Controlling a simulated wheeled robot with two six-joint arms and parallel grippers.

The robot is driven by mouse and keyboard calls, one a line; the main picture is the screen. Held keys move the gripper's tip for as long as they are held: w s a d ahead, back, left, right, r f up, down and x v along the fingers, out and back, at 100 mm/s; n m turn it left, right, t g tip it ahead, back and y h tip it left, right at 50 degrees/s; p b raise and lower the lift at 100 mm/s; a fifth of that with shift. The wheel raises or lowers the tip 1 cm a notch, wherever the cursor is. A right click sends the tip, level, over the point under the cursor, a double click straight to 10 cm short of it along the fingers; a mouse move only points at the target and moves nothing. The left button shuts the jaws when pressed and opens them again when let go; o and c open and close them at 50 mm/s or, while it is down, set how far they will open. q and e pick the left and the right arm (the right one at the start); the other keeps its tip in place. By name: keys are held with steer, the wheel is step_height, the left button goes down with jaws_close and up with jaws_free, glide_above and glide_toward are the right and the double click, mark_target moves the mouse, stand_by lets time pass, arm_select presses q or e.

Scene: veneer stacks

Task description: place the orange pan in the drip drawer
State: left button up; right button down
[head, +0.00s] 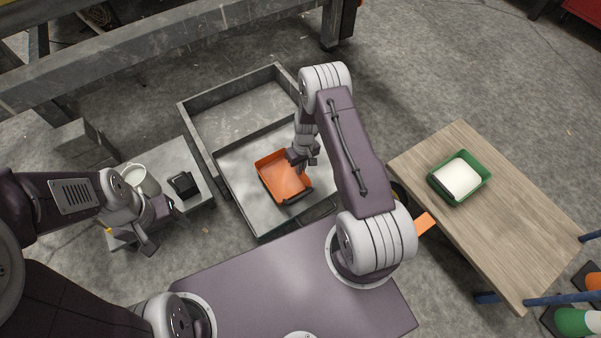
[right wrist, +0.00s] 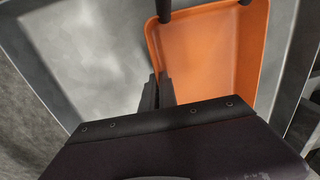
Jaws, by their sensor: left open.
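The orange pan (head: 284,182) is inside the outline of the near compartment of the grey metal drip drawer (head: 230,190). I cannot tell whether it rests on the drawer floor or hangs just above it. My right gripper (head: 299,163) is at the pan's far right edge. In the right wrist view its fingers (right wrist: 158,92) are close together at the rim of the pan (right wrist: 208,50), apparently with the rim between them. My left gripper (head: 146,236) is open and empty, low at the left beside a small grey stand.
The grey stand (head: 188,158) holds a white cup (head: 141,178) and a black object (head: 184,185). A wooden table (head: 520,215) at the right bears a green tray (head: 470,194) with a white block. The drawer's far compartment (head: 240,108) is empty. Grey beams cross the back.

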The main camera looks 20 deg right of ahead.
steer(key=shift+f, duration=0.65)
steer(key=c, duration=1.7)
jaws_free()
arm_select(q)
steer(key=shift+f, duration=0.5)
